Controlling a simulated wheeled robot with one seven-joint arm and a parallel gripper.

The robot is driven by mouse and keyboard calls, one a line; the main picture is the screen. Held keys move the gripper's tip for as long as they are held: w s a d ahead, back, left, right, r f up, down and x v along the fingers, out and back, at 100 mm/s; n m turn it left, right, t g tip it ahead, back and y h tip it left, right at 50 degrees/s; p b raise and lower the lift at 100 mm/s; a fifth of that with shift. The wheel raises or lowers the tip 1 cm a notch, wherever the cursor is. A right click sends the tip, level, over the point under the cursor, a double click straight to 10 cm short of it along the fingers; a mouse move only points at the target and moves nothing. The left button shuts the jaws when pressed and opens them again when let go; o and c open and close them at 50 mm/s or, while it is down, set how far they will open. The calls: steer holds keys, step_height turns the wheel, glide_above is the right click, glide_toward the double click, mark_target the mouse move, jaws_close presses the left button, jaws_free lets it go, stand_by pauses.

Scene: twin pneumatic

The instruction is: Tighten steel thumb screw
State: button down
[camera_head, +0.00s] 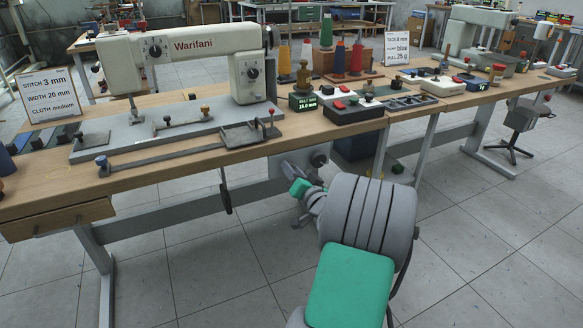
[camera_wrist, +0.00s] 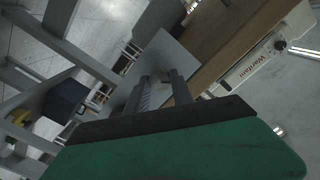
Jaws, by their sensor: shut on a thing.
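My gripper (camera_head: 289,170) is at the grey plate (camera_head: 304,158) below the table's front edge, at the end of my arm coming in from the lower right. In the wrist view, the two dark fingers of my gripper (camera_wrist: 162,84) reach to the same grey plate (camera_wrist: 165,50). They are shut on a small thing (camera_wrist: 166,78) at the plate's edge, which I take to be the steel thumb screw. The fingers mostly cover it, and the head view does not show it clearly. How far it is screwed in cannot be seen.
A round grey knob (camera_head: 319,160) sits on the plate right of my gripper. The wooden table (camera_head: 150,160) is just above, with the Warifani sewing machine (camera_head: 190,55) on it. A dark pedal-like part (camera_head: 226,190) hangs to the left. The floor in front is open.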

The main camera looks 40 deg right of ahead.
steer(key=shift+d+m+p, duration=0.1)
steer(key=shift+m+p, duration=1.95)
steer(key=shift+m, duration=1.65)
steer(key=c, duration=1.1)
jaws_free()
steer(key=shift+s, duration=0.15)
steer(key=v, duration=0.7)
steer(key=shift+s+p, duration=0.25)
steer(key=shift+p, duration=0.1)
